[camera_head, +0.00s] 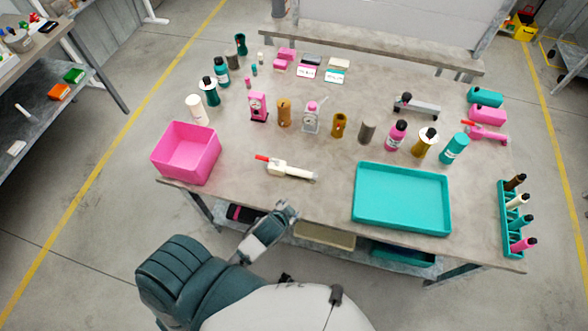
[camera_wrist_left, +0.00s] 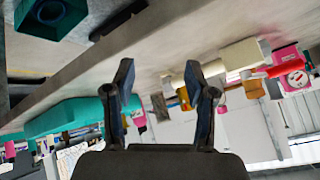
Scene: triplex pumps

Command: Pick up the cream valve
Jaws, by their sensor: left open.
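The cream valve (camera_head: 290,171) lies on its side near the front of the grey table, with its red handle (camera_head: 263,158) pointing left. It also shows in the left wrist view (camera_wrist_left: 243,56), right of the fingers, with its red handle beside it. My left gripper (camera_head: 289,210) is at the table's front edge, just below the valve in the head view and apart from it. In the left wrist view its two fingers (camera_wrist_left: 158,72) are spread, with nothing between them. My right gripper is not in view.
A pink bin (camera_head: 158,164) stands left of the valve and a teal tray (camera_head: 358,207) lies right of it. Several bottles, dispensers and gauges stand behind, including a gold bottle (camera_head: 425,143). A teal rack (camera_head: 508,226) stands at the right edge. The tabletop around the valve is clear.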

